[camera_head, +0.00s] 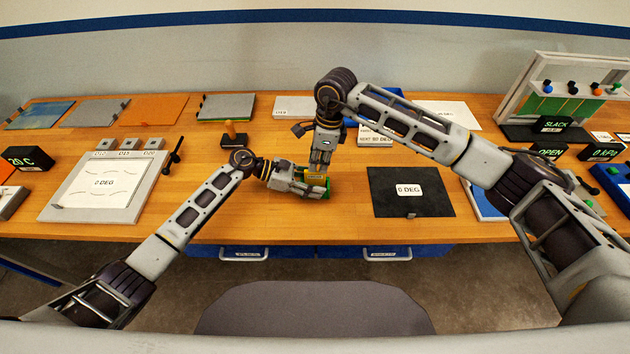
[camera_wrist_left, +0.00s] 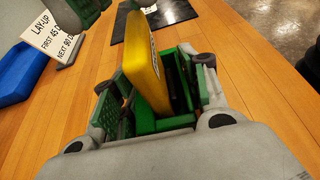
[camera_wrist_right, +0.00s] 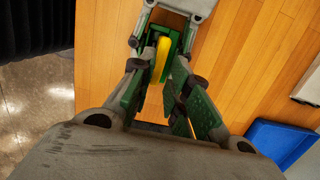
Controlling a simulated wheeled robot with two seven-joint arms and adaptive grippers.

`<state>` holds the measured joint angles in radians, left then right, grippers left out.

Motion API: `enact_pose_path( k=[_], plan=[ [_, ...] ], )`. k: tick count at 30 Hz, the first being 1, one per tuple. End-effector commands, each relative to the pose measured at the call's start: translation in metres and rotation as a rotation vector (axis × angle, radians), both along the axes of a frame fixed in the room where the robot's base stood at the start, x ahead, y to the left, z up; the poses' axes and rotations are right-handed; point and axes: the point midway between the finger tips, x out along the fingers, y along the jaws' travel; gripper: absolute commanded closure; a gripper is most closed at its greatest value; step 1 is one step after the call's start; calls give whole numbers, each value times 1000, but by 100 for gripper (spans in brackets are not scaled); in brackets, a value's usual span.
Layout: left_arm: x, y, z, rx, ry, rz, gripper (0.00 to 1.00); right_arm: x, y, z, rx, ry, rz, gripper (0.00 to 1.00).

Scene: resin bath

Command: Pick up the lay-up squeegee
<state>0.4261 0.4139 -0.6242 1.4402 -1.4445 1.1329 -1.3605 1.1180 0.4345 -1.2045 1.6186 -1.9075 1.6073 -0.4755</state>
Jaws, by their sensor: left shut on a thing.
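In the head view, my left gripper (camera_head: 318,188) is low over the wooden bench, with a little of the yellow squeegee (camera_head: 315,174) showing. My right gripper (camera_head: 321,166) points down from just above it. In the right wrist view, the fingers of my right gripper (camera_wrist_right: 157,75) are apart, with the yellow squeegee edge (camera_wrist_right: 160,58) between their tips. The squeegee's lower part is hidden by the fingers.
A dark mat marked 0 DEG (camera_head: 385,200) lies right of the grippers. A white board (camera_head: 75,200) lies to the left. A wooden-handled tool (camera_head: 232,135) and a blue bin (camera_head: 388,92) are behind. Bare bench (camera_head: 230,215) is clear in front.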

Motion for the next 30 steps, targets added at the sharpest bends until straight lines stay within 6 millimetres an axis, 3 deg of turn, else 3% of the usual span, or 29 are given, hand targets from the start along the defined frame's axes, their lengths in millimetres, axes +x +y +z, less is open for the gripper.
enact_pose_path(
  k=[16, 30],
  plan=[
    [0, 0, 0, 0, 0, 0, 80, -2, 10, -47, 0, 1, -1, 82],
    [0, 0, 0, 0, 0, 0, 80, -2, 10, -50, 0, 0, 0, 82]
  ],
)
